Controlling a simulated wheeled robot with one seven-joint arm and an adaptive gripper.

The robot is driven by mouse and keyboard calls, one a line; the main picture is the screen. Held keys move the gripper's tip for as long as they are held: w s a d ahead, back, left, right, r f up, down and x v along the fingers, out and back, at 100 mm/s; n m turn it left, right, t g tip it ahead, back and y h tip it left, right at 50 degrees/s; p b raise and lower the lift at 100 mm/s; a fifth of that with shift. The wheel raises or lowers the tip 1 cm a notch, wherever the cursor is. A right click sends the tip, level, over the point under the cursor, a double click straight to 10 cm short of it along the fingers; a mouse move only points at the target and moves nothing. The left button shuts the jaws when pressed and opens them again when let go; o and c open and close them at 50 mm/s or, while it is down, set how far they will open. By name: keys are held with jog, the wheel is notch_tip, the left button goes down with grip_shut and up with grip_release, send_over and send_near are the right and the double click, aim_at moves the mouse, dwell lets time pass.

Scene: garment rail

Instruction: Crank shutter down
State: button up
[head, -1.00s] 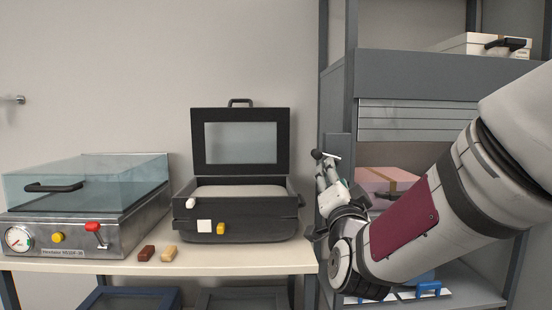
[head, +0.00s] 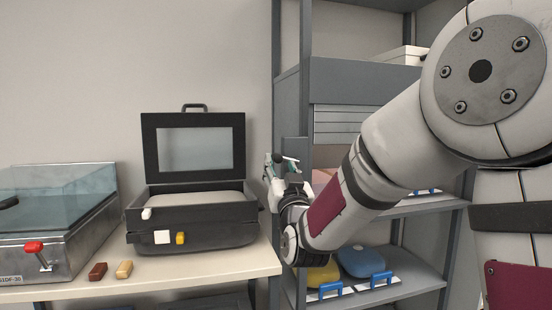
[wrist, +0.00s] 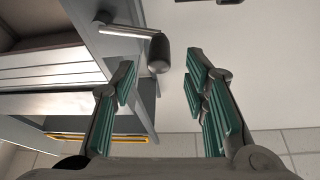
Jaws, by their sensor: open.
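The roller shutter (head: 340,126) is a light slatted panel, partly lowered in the upper bay of the grey shelf unit. It also shows slanted at the left of the wrist view (wrist: 45,72). The crank shows in the wrist view as a pale metal arm (wrist: 126,31) ending in a dark round-ended handle (wrist: 158,53). My gripper (wrist: 161,76) is open, with green-padded fingers on either side of the handle's end. I cannot tell whether they touch it. In the head view my gripper (head: 280,172) is beside the shelf's left side panel, where the crank is hard to make out.
A table (head: 205,284) stands to the left, bearing an open black case (head: 190,222), a glass-lidded metal machine (head: 62,240) and two small blocks. Below the shutter, the lower shelf holds a yellow item (head: 323,277) and a blue item (head: 362,262). A white box sits above.

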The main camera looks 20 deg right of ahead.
aim_at(279, 161)
jog(key=shift+x, duration=2.35)
jog(key=shift+d, duration=0.1)
grip_shut()
